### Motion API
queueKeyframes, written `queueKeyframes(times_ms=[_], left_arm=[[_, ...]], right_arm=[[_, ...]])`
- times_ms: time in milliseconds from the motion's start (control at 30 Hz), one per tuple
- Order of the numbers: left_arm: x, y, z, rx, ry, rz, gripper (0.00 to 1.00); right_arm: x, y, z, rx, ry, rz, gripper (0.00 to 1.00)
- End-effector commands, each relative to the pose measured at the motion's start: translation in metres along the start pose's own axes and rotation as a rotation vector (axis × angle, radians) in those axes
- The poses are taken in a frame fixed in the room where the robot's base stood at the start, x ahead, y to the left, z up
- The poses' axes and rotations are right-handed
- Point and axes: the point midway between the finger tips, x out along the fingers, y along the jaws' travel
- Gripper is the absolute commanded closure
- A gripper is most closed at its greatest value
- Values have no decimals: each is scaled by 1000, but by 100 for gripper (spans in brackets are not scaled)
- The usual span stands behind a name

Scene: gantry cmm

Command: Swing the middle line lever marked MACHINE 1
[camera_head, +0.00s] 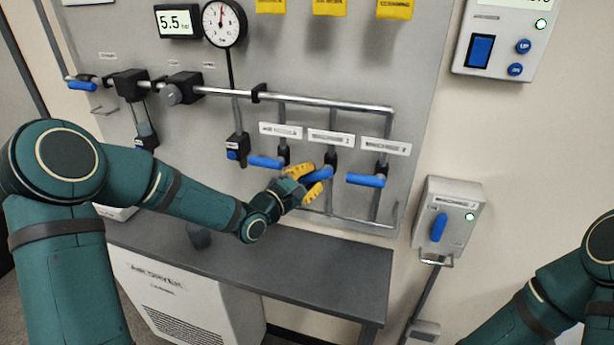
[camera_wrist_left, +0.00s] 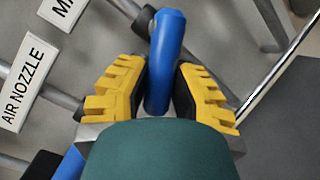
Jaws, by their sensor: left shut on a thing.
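The middle line lever (camera_head: 319,174) is a blue handle under the middle of three white labels (camera_head: 331,138) on the grey wall panel. It lies crosswise to its vertical pipe. My left gripper (camera_head: 305,182) has its yellow fingers on both sides of this lever. In the left wrist view the blue lever (camera_wrist_left: 164,70) stands between the yellow fingers (camera_wrist_left: 160,92), and they are shut on it. My right arm shows at the lower right of the head view; its gripper is out of view.
Blue levers stand close by on the left (camera_head: 266,162) and right (camera_head: 365,180). A dark bench (camera_head: 300,270) lies below the panel. A grey box with a blue handle (camera_head: 446,220) hangs on the right wall. A round gauge (camera_head: 223,23) sits above.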

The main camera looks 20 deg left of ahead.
Motion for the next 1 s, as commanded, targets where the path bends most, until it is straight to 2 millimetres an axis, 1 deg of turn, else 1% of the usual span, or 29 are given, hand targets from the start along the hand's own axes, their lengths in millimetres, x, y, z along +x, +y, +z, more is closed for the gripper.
queueKeyframes(times_ms=[33, 500, 800, 1000], left_arm=[[0, -4, -1, -43, -9, 16, 100], [6, -23, 2, -450, -96, 185, 100], [10, -32, 8, -696, -150, 288, 100], [12, -36, 12, -826, -179, 342, 100]], right_arm=[[2, 1, 1, -1, -1, 0, 53], [20, 8, 10, -6, -19, -2, 53], [35, 13, 17, -10, -34, -4, 53], [44, 17, 21, -13, -43, -5, 53]])
